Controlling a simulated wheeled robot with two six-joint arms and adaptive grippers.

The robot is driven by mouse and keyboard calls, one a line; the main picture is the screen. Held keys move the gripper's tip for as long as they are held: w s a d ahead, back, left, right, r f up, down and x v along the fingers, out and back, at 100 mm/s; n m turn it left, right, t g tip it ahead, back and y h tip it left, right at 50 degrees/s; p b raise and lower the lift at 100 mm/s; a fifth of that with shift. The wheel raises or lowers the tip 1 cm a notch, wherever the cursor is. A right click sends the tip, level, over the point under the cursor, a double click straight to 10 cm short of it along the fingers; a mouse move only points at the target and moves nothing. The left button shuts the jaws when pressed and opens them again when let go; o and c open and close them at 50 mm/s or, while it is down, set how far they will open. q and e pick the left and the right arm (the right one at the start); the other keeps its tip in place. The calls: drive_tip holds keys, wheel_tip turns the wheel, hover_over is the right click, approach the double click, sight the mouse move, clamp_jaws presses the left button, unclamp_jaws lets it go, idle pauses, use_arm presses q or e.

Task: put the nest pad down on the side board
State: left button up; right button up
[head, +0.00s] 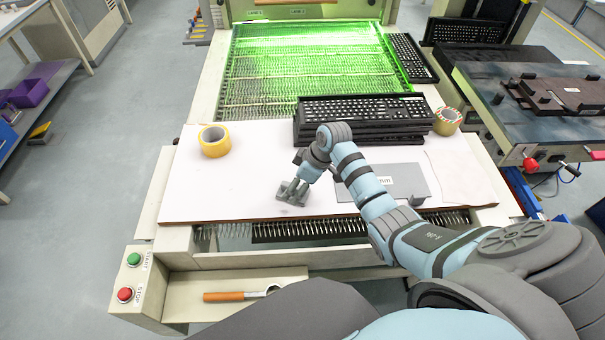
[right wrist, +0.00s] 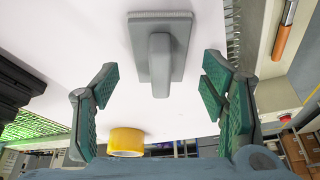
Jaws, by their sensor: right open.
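The nest pad (head: 291,196) is a small grey plate with an upright handle. It sits on the white board (head: 240,185) in front of the machine, near the front edge. My right gripper (head: 297,184) is just over it. In the right wrist view the nest pad (right wrist: 180,32) is ahead, and its handle points towards the space between my open fingers (right wrist: 158,90). There is a gap on both sides of the handle, and nothing is held. My left gripper does not show.
A stack of keyboards (head: 365,110) stands behind my right gripper. A yellow tape roll (head: 214,142) lies to the left, a striped roll (head: 447,121) to the right. A grey labelled plate (head: 405,180) lies partly under my right arm. The board's left part is mostly clear.

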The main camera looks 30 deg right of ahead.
drive_tip(key=p+v, duration=0.1)
drive_tip(key=v, duration=0.9)
drive_tip(key=shift+r+p, duration=0.3)
drive_tip(key=shift+p, duration=0.1)
drive_tip(key=shift+s+f, duration=0.1)
